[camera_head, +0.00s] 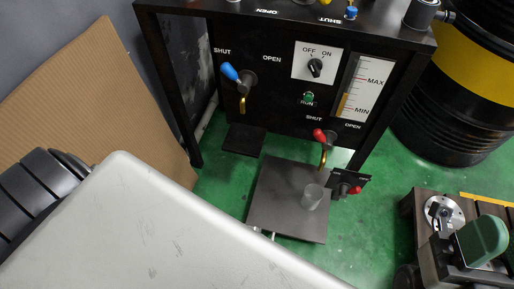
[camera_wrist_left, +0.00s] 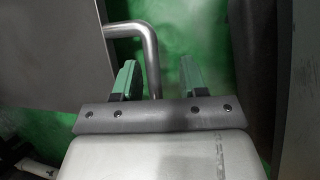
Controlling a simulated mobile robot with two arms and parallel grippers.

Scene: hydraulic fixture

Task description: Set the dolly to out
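In the left wrist view, a bent metal bar (camera_wrist_left: 152,62) comes from the dark plate (camera_wrist_left: 50,55) at left. My left gripper (camera_wrist_left: 158,78) is open, with its green fingers on either side of the bar. Whether they touch it is unclear.
The black fixture (camera_head: 285,120) carries a blue lever (camera_head: 229,71), red levers (camera_head: 319,135) and a gauge (camera_head: 356,90). A black and yellow drum (camera_head: 455,130) stands right. Cardboard (camera_head: 95,100) leans at left.

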